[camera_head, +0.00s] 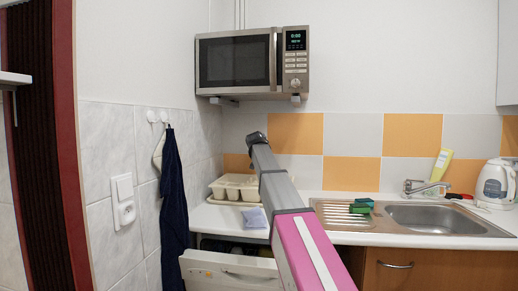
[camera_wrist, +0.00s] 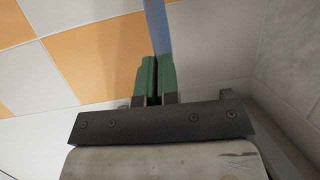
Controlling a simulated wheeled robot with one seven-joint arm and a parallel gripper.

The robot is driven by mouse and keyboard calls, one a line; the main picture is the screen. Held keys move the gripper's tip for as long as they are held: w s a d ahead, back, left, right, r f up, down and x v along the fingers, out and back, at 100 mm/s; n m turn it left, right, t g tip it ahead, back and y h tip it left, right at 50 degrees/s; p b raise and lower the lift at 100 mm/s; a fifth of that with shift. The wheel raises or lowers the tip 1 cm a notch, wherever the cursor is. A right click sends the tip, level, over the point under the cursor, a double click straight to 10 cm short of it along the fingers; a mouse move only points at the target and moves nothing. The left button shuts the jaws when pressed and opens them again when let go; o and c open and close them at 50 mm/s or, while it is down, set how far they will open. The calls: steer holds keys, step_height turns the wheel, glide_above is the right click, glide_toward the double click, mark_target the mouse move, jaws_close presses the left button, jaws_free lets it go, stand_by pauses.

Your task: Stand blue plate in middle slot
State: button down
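In the wrist view, my gripper (camera_wrist: 158,68) has its two green fingers closed on a thin blue strip. This looks like the blue plate (camera_wrist: 156,28) seen edge-on, reaching out past the fingertips to the top edge. In the head view, a cream rack (camera_head: 222,188) stands on the counter in the corner; its single slots are too small to tell apart. A pale blue flat thing (camera_head: 254,217) shows in front of the rack, left of my arm. I cannot tell whether it is the held plate. My gripper is not clearly seen in the head view.
A microwave (camera_head: 238,62) hangs above the rack. Right of my arm are green blocks (camera_head: 362,206) by the sink (camera_head: 440,218), a faucet (camera_head: 425,187) and a kettle (camera_head: 494,183). A dark blue towel (camera_head: 173,200) hangs on the left wall. An appliance door (camera_head: 230,272) is below the counter.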

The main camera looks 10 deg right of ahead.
steer(key=shift+f, duration=1.55)
steer(key=shift+a, duration=0.15)
steer(key=shift+d+y, duration=0.2)
steer(key=shift+y, duration=0.3)
stand_by(0.5)
step_height(320, 180, down, 7)
stand_by(3.3)
steer(key=c, duration=1.3)
jaws_free()
steer(key=shift+f, duration=0.1)
steer(key=v, duration=1.1)
steer(key=shift+f, duration=0.2)
